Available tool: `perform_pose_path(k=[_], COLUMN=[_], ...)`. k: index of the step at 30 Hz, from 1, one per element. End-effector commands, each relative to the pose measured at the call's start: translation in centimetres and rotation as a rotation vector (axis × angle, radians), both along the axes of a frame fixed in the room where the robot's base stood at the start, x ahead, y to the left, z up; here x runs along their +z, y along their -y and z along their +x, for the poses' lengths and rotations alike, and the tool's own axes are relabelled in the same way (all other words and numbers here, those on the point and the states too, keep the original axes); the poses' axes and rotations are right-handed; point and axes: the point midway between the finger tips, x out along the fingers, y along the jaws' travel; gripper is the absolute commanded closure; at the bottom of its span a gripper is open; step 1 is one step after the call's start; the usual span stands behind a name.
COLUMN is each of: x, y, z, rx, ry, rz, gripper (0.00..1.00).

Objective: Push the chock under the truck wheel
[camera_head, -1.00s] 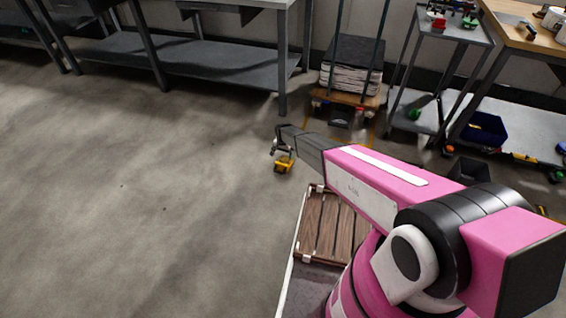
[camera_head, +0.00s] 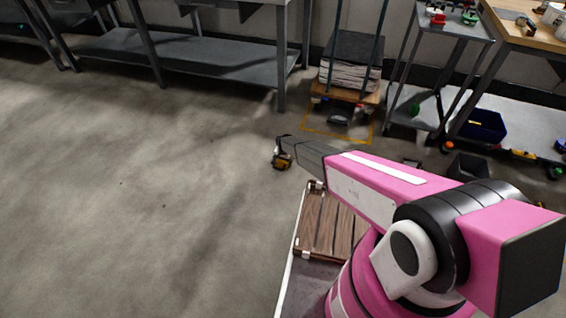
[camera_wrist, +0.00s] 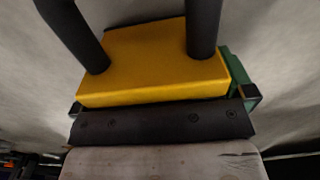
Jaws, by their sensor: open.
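A yellow block (camera_wrist: 150,65), which looks like the chock, fills the middle of the wrist view, with green and black parts along its right side and lower corners. In the head view it is a small yellow patch (camera_head: 283,161) at the arm's end, partly hidden by my gripper (camera_head: 279,152). My gripper (camera_wrist: 150,60) is open; its two dark fingers stand apart with their tips over the block's face, and I cannot tell whether they touch it. A wheeled truck (camera_head: 346,92) carrying a grey stack stands at the back. Its small wheels show only partly.
A yellow outline (camera_head: 320,132) is marked on the floor before the truck, with a dark object (camera_head: 340,116) inside. A grey trolley (camera_head: 405,108) and a blue bin (camera_head: 484,125) stand right. A metal bench (camera_head: 200,60) stands back left. The left floor is clear.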

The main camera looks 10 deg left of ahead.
Motion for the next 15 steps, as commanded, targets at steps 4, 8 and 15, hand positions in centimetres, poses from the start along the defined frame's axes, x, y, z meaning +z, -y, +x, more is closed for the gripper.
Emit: perform_pose_path(k=[4, 8, 15], x=[-0.02, 0.0, 0.07], y=[0.02, 0.02, 0.01], z=[-0.02, -0.01, 0.0], rx=[0.0, 0.0, 0.0], ry=[0.0, 0.0, 0.0], rz=[0.0, 0.0, 0.0], gripper=[0.0, 0.26, 0.54])
